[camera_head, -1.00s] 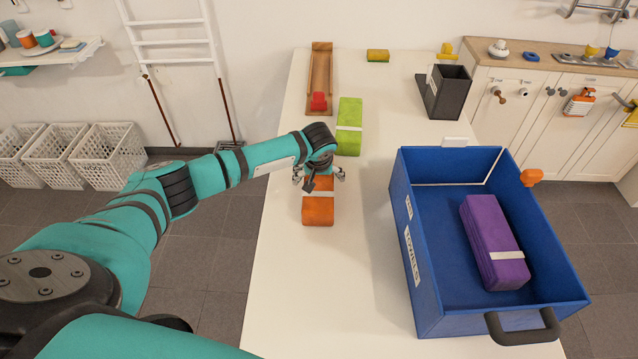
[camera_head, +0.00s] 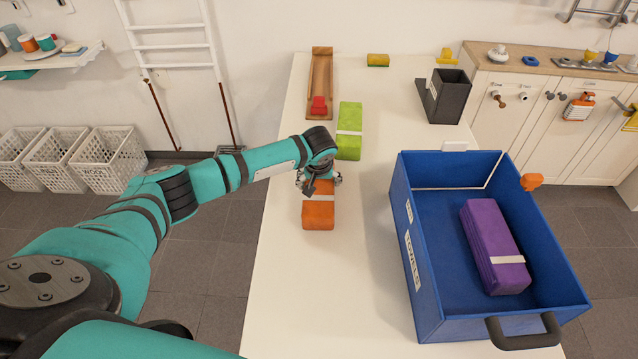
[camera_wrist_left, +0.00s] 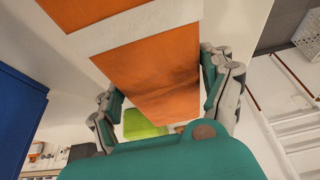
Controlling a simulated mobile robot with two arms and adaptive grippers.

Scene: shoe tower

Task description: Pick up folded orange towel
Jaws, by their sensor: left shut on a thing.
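The folded orange towel (camera_head: 318,215) with a pale band lies on the white table, left of the blue bin. My left gripper (camera_head: 319,184) is over its far end with its fingers down at both sides. In the left wrist view the orange towel (camera_wrist_left: 150,75) fills the space between the fingers of the left gripper (camera_wrist_left: 165,90), which are shut on it. The gripper hides part of the towel's far end in the head view. I cannot see a clear gap under the towel. My right gripper is not in view.
A blue bin (camera_head: 418,262) labelled for towels stands on the right and holds a purple folded towel (camera_head: 495,245). A green folded towel (camera_head: 350,120) lies just behind the gripper. A wooden tray (camera_head: 321,70) and a dark box (camera_head: 448,98) stand farther back. The table's near part is clear.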

